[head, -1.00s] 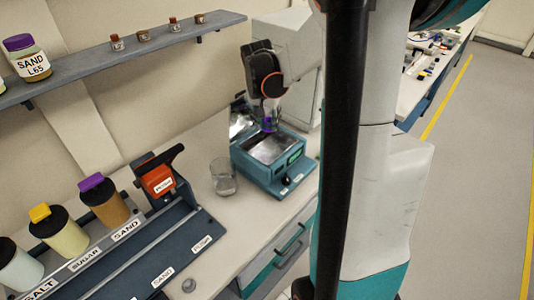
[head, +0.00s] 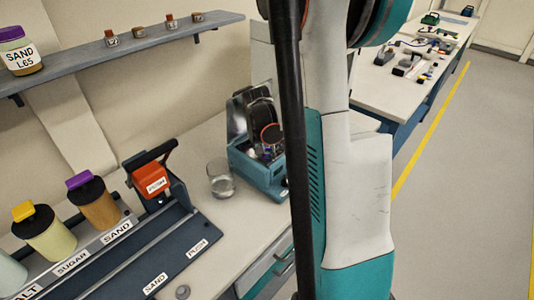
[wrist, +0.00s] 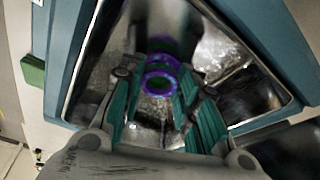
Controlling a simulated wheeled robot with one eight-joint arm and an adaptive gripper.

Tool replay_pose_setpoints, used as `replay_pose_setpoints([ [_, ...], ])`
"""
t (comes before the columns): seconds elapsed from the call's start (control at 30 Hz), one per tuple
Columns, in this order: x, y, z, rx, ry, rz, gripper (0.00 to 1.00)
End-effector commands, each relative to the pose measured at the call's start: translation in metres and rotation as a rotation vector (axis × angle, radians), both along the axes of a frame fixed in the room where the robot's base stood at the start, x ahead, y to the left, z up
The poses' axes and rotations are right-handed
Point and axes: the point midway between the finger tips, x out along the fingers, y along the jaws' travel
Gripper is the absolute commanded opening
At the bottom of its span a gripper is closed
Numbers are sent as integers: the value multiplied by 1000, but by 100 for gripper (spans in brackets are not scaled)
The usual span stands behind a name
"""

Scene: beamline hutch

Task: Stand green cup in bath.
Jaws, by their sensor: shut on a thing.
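The bath (head: 262,178) is a teal-blue box with a steel basin on the bench; its basin rim (wrist: 75,75) fills much of the wrist view. My gripper (wrist: 158,92) is shut on the green cup (wrist: 160,76), which shows a purple ring around a green middle. The cup is between the teal finger pads, inside the basin outline. A second purple ring above it looks like a reflection in the steel. I cannot tell whether the cup touches the basin floor. In the head view my gripper (head: 268,145) points down into the bath, and my arm hides its right part.
A clear glass beaker (head: 220,178) stands just left of the bath. Further left are a red-orange press (head: 152,178) and a rack with salt, sugar and sand jars (head: 95,203). A shelf (head: 130,52) with small jars hangs above.

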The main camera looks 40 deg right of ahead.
Motion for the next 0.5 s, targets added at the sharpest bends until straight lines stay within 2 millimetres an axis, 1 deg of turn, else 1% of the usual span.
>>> replay_pose_setpoints([
  [0.13,0,0,1,0,0,0,1],
  [0.27,0,0,-2,0,0,0,1],
  [0.3,0,0,-2,0,0,0,33],
  [0.37,0,0,-2,0,0,0,47],
  [0.4,0,0,-2,0,0,0,49],
  [0.5,0,0,-2,0,0,0,49],
])
